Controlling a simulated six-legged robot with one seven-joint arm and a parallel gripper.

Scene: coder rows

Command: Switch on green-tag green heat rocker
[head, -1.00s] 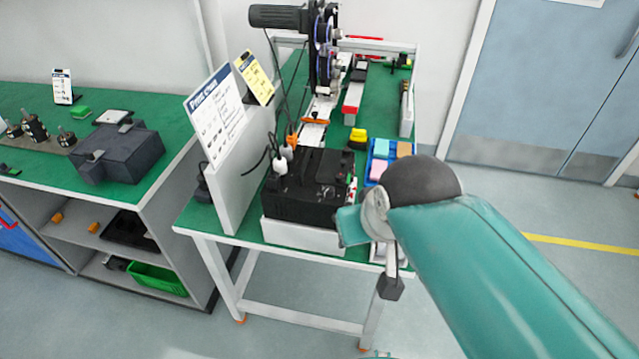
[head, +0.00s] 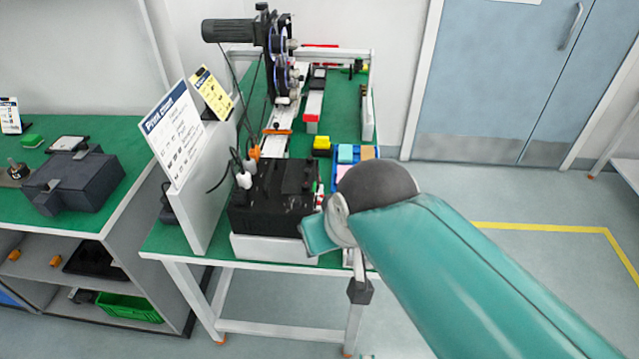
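A black box-shaped unit (head: 272,198) with cables on its top stands on a white base at the near end of the green-topped table. Small red and white parts (head: 319,195) show at its right edge, partly behind my arm. I cannot make out a green tag or a green rocker in this view. My teal arm reaches in from the lower right, with its dark round joint in front of the table's right side. My gripper is not visible.
A coder machine (head: 275,50) with reels stands at the table's back. A left bench (head: 115,170) holds a dark device (head: 75,180). The floor at right is clear.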

